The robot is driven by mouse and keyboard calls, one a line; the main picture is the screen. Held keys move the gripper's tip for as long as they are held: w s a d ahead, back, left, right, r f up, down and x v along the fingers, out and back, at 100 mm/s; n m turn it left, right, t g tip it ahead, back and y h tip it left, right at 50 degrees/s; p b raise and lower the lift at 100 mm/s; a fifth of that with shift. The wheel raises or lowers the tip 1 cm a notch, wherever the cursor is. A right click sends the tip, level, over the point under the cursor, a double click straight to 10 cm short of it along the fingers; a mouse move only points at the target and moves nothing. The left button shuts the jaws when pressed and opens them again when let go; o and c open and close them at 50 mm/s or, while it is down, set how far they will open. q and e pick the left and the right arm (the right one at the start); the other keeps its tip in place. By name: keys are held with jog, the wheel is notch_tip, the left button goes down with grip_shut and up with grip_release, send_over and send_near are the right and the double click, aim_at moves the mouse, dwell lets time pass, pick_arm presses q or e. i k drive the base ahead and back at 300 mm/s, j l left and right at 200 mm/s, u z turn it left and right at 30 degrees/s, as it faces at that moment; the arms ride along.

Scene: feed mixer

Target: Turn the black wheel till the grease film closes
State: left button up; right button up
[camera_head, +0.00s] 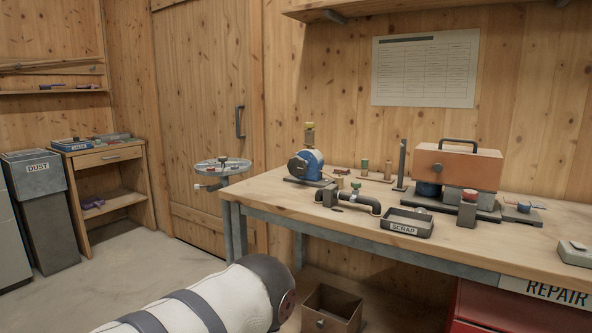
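A small blue machine (310,164) with a dark round face on its left side stands on the workbench near its left end. The dark round face (298,167) may be the black wheel, but it is too small to be sure. A yellowish cup (310,136) sits on top of the machine. I cannot make out a grease film anywhere. A white arm link of mine, with grey bands and a dark end, crosses the bottom of the view. Neither of my grippers shows in the view.
The workbench (265,190) also holds a dark curved pipe (357,202), a SCRAP tray (407,222) and an orange toolbox (457,165). A round tray stand (222,168) is left of it. An open box (331,308) sits below. Floor is clear at left.

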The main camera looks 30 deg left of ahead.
aim_at(297, 165)
jog(key=i+j, duration=0.1)
jog(key=j, duration=0.35)
jog(key=i+j, duration=0.1)
jog(key=j, duration=0.3)
jog(key=i+j, duration=0.1)
jog(key=j, duration=0.35)
jog(key=i+j, duration=0.1)
jog(key=j, duration=0.35)
jog(key=i+j, duration=0.1)
jog(key=j, duration=0.35)
